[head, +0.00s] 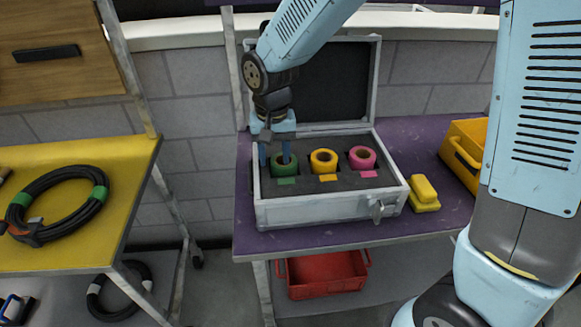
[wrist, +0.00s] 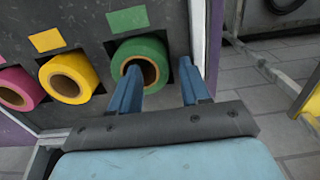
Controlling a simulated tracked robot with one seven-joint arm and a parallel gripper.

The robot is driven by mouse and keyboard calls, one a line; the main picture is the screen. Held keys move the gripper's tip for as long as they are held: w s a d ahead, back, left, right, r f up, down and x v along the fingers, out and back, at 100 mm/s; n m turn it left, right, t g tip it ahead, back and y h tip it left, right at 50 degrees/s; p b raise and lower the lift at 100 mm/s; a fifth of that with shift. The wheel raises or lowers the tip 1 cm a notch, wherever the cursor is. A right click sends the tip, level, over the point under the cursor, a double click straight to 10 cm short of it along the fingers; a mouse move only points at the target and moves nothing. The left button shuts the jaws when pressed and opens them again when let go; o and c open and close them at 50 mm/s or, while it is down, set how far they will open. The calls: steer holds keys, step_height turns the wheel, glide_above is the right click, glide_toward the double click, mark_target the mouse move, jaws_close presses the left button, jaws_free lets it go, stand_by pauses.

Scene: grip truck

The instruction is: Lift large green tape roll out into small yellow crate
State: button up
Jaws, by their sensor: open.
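The large green tape roll (head: 279,168) sits in the left slot of the dark foam in an open silver case (head: 320,208). In the wrist view the green roll (wrist: 139,47) shows its brown core. My gripper (head: 274,163) is open, pointing down at the roll. In the wrist view, one finger of my gripper (wrist: 160,64) is at the core opening and the other is outside the roll's rim. How deep the fingertips reach is unclear. The small yellow crate (head: 459,140) stands at the right of the purple table, partly hidden by my own body.
A yellow tape roll (head: 323,161) and a pink one (head: 362,158) sit in the same foam. The raised case lid (head: 335,80) stands behind. A small yellow object (head: 424,195) lies between case and crate. A red crate (head: 325,275) is on the lower shelf.

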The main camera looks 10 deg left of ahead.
steer(key=shift+f, duration=0.25)
steer(key=shift+c, duration=0.2)
jaws_close()
